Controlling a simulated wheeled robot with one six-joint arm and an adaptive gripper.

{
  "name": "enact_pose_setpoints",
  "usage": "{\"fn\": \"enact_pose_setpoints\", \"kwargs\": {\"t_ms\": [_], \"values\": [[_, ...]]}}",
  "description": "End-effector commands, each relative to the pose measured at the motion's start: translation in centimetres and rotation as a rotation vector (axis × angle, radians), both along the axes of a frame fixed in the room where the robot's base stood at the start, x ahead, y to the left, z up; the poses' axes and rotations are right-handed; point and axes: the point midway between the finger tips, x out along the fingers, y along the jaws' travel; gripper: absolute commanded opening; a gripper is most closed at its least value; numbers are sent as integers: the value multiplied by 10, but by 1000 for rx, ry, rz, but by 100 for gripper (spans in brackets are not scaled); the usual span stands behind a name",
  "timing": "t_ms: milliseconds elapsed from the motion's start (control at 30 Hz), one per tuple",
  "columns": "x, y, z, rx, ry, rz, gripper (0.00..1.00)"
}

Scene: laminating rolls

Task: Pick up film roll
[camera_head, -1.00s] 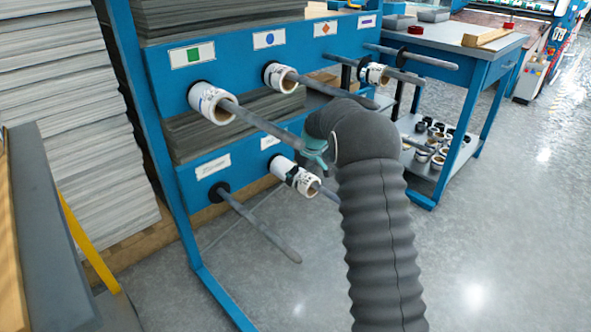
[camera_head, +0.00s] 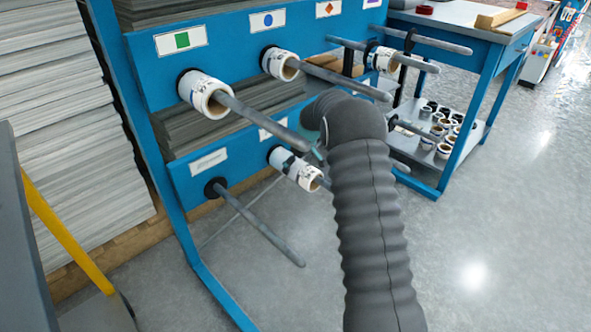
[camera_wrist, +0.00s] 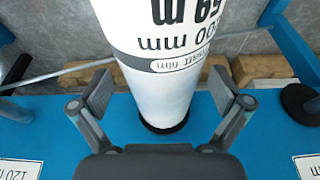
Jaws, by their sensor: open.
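A white film roll (camera_head: 296,168) with a dark band sits on a peg of the lower blue rail (camera_head: 240,166). In the wrist view the film roll (camera_wrist: 170,75) fills the upper middle, with dark printing that appears upside down. My gripper (camera_wrist: 163,103) is open, with one finger on each side of the roll near its rail end. Gaps show between the fingers and the roll, and I see no contact. In the head view my arm hides most of the gripper beside this roll.
Other white rolls hang on the upper rail, at the left (camera_head: 203,92), the middle (camera_head: 280,64) and the right (camera_head: 382,60). An empty peg (camera_head: 260,228) juts out at the lower left. A blue workbench (camera_head: 455,45) stands at the right. The floor in front is clear.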

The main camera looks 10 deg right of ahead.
Motion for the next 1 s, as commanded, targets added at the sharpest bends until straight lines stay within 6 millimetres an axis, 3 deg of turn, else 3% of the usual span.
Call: {"fn": "enact_pose_setpoints", "kwargs": {"t_ms": [133, 333, 367, 600, 667, 1000], "values": [[4, 5, -16, 1, 2, 3, 100], [4, 6, -16, 0, 0, 3, 100], [4, 6, -16, 0, 0, 4, 98], [4, 6, -16, 1, 0, 4, 38], [4, 6, -15, 0, -1, 4, 26], [5, 7, -7, 0, -2, 5, 25]]}}
